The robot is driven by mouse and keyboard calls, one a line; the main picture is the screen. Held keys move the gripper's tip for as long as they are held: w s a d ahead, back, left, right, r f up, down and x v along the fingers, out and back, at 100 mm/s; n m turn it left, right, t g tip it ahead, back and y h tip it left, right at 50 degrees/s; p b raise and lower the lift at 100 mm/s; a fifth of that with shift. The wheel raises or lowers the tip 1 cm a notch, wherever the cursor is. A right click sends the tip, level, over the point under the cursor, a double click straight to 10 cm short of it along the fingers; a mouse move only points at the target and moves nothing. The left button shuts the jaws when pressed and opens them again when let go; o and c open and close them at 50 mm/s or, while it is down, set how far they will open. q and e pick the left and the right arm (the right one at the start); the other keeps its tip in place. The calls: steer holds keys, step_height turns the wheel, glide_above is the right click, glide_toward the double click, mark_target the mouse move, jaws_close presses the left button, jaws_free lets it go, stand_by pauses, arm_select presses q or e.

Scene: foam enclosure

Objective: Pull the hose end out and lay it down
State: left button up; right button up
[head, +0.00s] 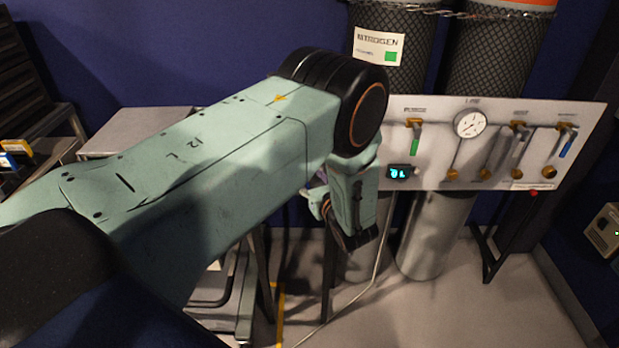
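My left arm comes in from the left and fills much of the head view. Beyond its big black joint, a short green link hangs down in front of the panel's lower left edge. My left gripper (352,238) seems to be the dark end of that link; its fingers cannot be made out. A thin pale hose or cable (377,265) runs down from behind it and curves to the floor at lower left. My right gripper is not in view. The white gas panel (435,150) carries a row of brass ports (485,174).
The panel has a gauge (471,124), colored valve handles and a small lit display (400,172). Tall gas cylinders (490,60) in black netting stand behind it, chained. A grey bench (135,130) is at the left. The floor at right (480,310) is mostly clear.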

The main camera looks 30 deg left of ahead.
arm_select(q)
steer(key=shift+d, duration=0.1)
steer(key=v, duration=0.7)
steer(key=shift+s+d, duration=0.1)
steer(key=shift+d, duration=0.05)
steer(key=x, duration=0.7)
steer(key=shift+a+r+p, duration=0.25)
steer(key=shift+r+p, duration=0.5)
steer(key=shift+p, duration=0.05)
steer(key=shift+r+p, duration=0.7)
steer(key=shift+r, duration=0.3)
